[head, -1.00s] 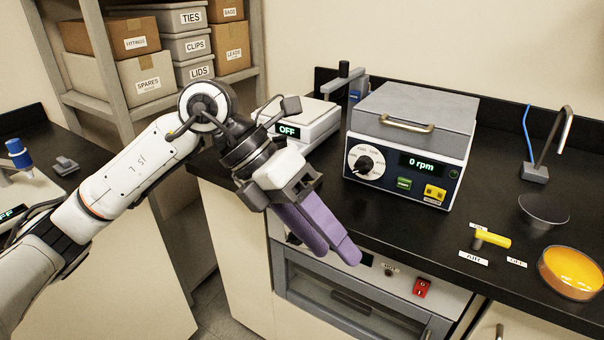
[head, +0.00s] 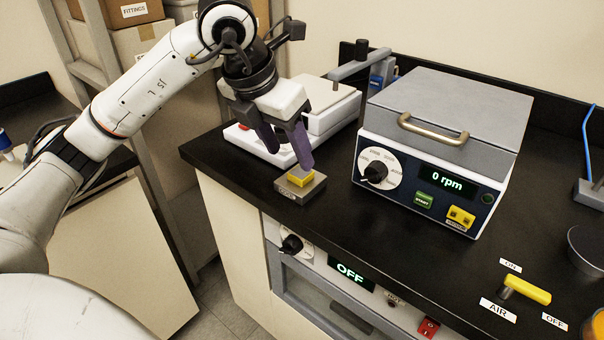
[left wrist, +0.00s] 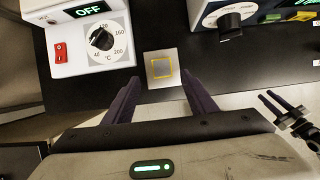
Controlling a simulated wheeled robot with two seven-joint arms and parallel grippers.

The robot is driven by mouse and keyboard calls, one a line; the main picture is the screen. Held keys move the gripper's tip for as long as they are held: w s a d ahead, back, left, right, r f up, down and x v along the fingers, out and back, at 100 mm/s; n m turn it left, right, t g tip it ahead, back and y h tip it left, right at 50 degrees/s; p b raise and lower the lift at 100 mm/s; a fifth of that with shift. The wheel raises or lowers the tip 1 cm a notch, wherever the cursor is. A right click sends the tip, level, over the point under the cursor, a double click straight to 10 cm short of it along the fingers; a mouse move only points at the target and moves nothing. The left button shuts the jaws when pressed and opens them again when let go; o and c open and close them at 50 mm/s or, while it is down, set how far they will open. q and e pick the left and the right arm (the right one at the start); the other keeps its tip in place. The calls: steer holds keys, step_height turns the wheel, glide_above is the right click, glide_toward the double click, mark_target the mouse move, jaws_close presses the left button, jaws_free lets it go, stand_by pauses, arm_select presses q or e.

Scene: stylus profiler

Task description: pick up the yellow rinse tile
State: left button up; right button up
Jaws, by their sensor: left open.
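The yellow rinse tile (head: 300,176) sits on a small grey block (head: 313,187) near the counter's front corner. In the left wrist view the tile shows as a yellow square outline (left wrist: 161,68) on the pale block. My left gripper (head: 289,157) is open and empty, just above the tile, with its purple fingers pointing down. In the left wrist view its fingertips (left wrist: 160,81) are spread wide, with the tile ahead of and between them. A dark two-pronged thing (left wrist: 284,110) at the right of that view may be my right gripper; its opening is unclear.
A white hotplate (left wrist: 90,38) stands behind the tile, close to the left gripper. A grey-lidded spinner reading 0 rpm (head: 430,150) stands to the right. A yellow air lever (head: 528,290) is at the front right. The counter between block and spinner is clear.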

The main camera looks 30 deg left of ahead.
mark_target(300, 173)
arm_select(q)
steer(key=x, duration=0.5)
steer(key=shift+d+f, duration=0.2)
steer(key=c, duration=1.1)
steer(key=shift+c, duration=0.2)
steer(key=shift+r, duration=0.1)
step_height(300, 173, up, 10)
steer(key=shift+p, duration=0.4)
